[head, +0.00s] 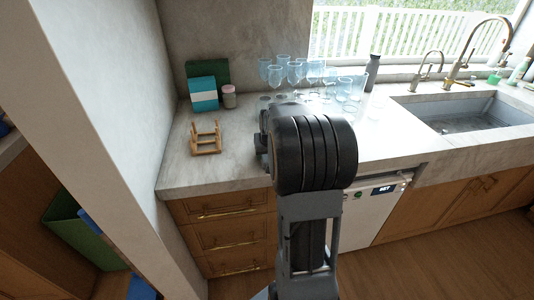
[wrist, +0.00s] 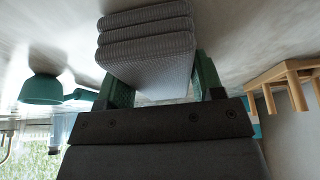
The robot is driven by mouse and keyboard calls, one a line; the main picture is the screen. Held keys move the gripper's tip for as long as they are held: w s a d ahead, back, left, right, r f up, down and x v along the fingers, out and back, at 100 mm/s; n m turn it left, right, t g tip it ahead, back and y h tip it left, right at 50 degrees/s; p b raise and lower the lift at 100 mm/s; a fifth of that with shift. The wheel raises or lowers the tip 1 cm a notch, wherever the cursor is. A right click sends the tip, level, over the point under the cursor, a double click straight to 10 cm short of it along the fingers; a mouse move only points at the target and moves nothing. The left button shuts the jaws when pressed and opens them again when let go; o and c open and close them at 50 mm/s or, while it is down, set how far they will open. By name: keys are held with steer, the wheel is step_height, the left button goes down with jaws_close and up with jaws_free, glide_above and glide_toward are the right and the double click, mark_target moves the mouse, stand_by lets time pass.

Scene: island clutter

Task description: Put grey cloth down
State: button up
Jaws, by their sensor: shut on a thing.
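The grey cloth (wrist: 148,45) is a folded, fine-textured stack of layers in the wrist view. My gripper (wrist: 155,75) is shut on it, with a green finger along each side. The cloth lies close to the pale countertop (wrist: 235,25); I cannot tell whether it touches it. In the head view the countertop (head: 180,178) shows, but my arm hides the cloth and most of the gripper.
A wooden stand (head: 206,138) sits left of my arm; it also shows in the wrist view (wrist: 285,80). Several glasses (head: 300,75), a teal box (head: 203,93) and a jar (head: 229,97) stand behind. A sink (head: 470,115) is at right.

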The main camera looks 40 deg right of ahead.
steer(key=shift+f, duration=0.15)
steer(key=o, duration=0.9)
